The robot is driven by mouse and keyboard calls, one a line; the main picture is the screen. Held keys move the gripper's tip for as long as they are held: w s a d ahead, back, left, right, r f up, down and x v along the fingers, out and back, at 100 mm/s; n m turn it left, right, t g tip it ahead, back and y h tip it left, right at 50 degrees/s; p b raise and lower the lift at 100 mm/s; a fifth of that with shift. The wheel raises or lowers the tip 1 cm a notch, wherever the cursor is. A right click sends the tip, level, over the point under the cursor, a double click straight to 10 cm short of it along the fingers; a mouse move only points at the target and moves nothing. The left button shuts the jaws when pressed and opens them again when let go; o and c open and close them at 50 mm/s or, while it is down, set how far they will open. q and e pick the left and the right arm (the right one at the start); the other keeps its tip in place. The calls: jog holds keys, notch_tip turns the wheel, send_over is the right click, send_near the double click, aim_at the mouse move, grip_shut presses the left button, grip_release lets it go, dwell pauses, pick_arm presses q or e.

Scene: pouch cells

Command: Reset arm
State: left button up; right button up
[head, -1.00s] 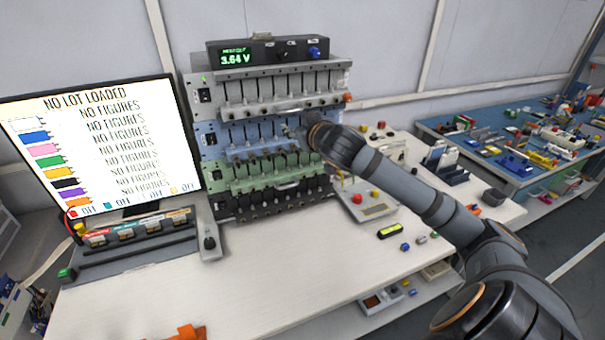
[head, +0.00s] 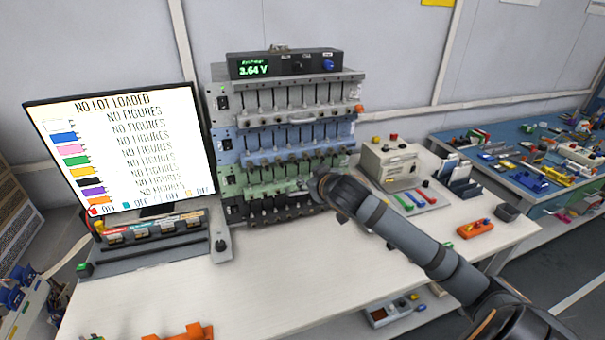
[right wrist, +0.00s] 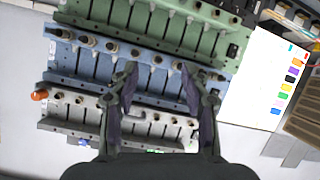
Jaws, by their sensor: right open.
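My right gripper (head: 306,186) is in front of the rack's green row in the head view, mostly hidden behind my wrist. In the right wrist view its two fingers (right wrist: 159,80) are spread apart with nothing between them. Behind them is the cell rack, upside down: green row (right wrist: 178,22), blue row (right wrist: 88,62) and pale grey row (right wrist: 72,112). No pouch cell is held. Whether the fingers touch the rack cannot be told. My left gripper is in neither view.
A screen (head: 130,150) reading "NO LOT LOADED" stands left of the rack. A meter (head: 285,63) showing 3.64 V sits on top. Right of my arm are a cream box (head: 388,165), a tray with coloured pieces (head: 425,197) and an orange block (head: 475,228). The front bench top (head: 270,285) is largely clear.

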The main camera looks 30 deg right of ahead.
jog(key=s+a+f+g+y, duration=0.1)
jog(key=s+a+f+g, duration=0.45)
jog(key=s+f, duration=0.75)
jog(key=s+a+f+g+y, duration=0.1)
jog(key=s+a+f+g, duration=0.4)
jog(key=s+f, duration=0.75)
jog(key=s+a+f+x, duration=0.1)
jog(key=s+x, duration=0.2)
jog(key=x, duration=0.8)
jog(key=s+x, duration=0.2)
jog(key=x, duration=1)
jog(key=s+d+f, duration=0.1)
jog(key=s+f, duration=1.7)
jog(key=s, duration=0.2)
jog(key=shift+g, duration=0.45)
